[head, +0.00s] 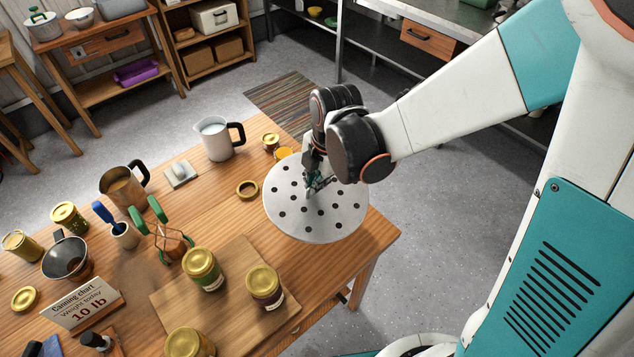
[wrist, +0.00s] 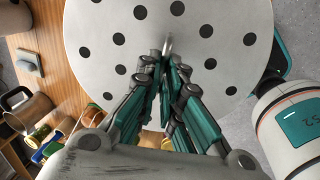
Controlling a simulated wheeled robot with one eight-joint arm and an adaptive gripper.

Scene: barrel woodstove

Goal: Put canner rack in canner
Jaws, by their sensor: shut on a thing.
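The canner rack (head: 290,222) is a round, pale grey plate with several dark holes. It appears over the right end of the wooden table in the head view and fills much of the upper wrist view (wrist: 95,55). My gripper (head: 315,188) is above the plate's middle. In the wrist view its fingers (wrist: 167,62) are closed on a small upright ring at the rack's centre. The rack looks roughly level; its height above the table is hard to tell. I cannot pick out the canner for certain in either view.
Near the rack on the wooden table (head: 225,195) are a white pitcher (head: 217,140), a lid ring (head: 247,189) and jars (head: 263,283) on a board. A jar lifter (head: 163,238), steel jug (head: 123,187) and chart sign (head: 84,303) stand left. Open floor (head: 440,215) lies right.

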